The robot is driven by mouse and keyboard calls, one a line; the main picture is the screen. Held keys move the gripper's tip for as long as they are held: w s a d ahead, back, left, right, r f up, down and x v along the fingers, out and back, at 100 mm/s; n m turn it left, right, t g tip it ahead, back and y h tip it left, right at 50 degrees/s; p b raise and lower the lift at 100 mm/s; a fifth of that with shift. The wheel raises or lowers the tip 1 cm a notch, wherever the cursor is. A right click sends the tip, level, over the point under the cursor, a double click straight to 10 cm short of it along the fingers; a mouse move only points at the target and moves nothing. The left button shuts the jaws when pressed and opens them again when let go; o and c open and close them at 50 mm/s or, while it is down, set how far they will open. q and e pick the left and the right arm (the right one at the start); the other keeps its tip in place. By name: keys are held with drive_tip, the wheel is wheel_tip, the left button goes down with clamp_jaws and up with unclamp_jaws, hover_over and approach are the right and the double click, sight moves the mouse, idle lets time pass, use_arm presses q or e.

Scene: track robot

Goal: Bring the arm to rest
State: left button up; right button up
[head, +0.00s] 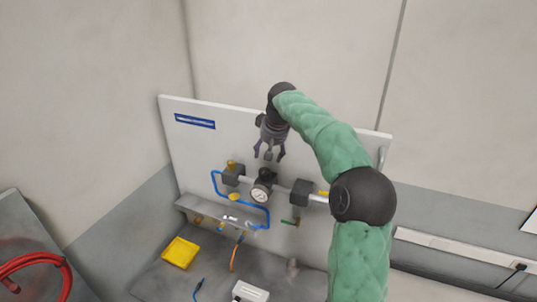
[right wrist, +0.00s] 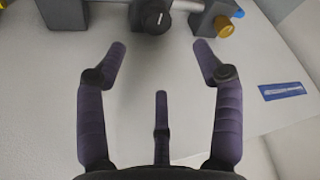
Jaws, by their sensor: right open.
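My right arm (head: 345,165), in a green padded cover with black joints, reaches up from the bottom right of the head view and bends over toward the white panel. My right gripper (head: 268,152) hangs fingers-down in front of the panel, above the round gauge (head: 262,190). In the right wrist view the right gripper (right wrist: 160,60) has its dark fingers spread, with nothing between them. The gauge's dark body (right wrist: 152,16) shows ahead of the fingers there. My left gripper is not in view.
The white panel (head: 340,150) carries pipe fittings, a blue tube (head: 216,183) and a blue label (head: 195,121). Below it, a grey bench (head: 215,275) holds a yellow tray (head: 180,252) and a white box (head: 250,291). A red hose (head: 40,262) lies at far left.

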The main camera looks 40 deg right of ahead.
idle(0.4)
drive_tip(key=w+a+f+y, duration=0.1)
drive_tip(key=a+f, duration=0.4)
drive_tip(key=f, duration=0.5)
drive_tip(key=w+a+f+n+g+y, duration=0.1)
drive_tip(key=a+f, duration=0.4)
drive_tip(key=f, duration=0.5)
drive_tip(key=w+a+f+y, duration=0.1)
drive_tip(key=a+f, duration=0.4)
drive_tip(key=f, duration=0.5)
drive_tip(key=s+a+f+g+y, duration=0.1)
drive_tip(key=s+a+f, duration=0.45)
drive_tip(key=f, duration=0.25)
drive_tip(key=s+a+f, duration=0.5)
drive_tip(key=a+f, duration=0.1)
drive_tip(key=f, duration=0.1)
drive_tip(key=s+a+f+g, duration=0.1)
drive_tip(key=s+a+f, duration=0.25)
drive_tip(key=s, duration=0.45)
drive_tip(key=s+a+f+m+g+y, duration=0.1)
drive_tip(key=s+a+f, duration=0.1)
drive_tip(key=s+a, duration=0.4)
drive_tip(key=s+a+f, duration=0.3)
drive_tip(key=s, duration=0.6)
wheel_tip(320, 180, down, 32)
drive_tip(key=w+a+n+b, duration=0.1)
drive_tip(key=w+b, duration=0.1)
drive_tip(key=b, duration=3.2)
drive_tip(key=shift+w+a, duration=0.15)
drive_tip(key=shift+w, duration=0.15)
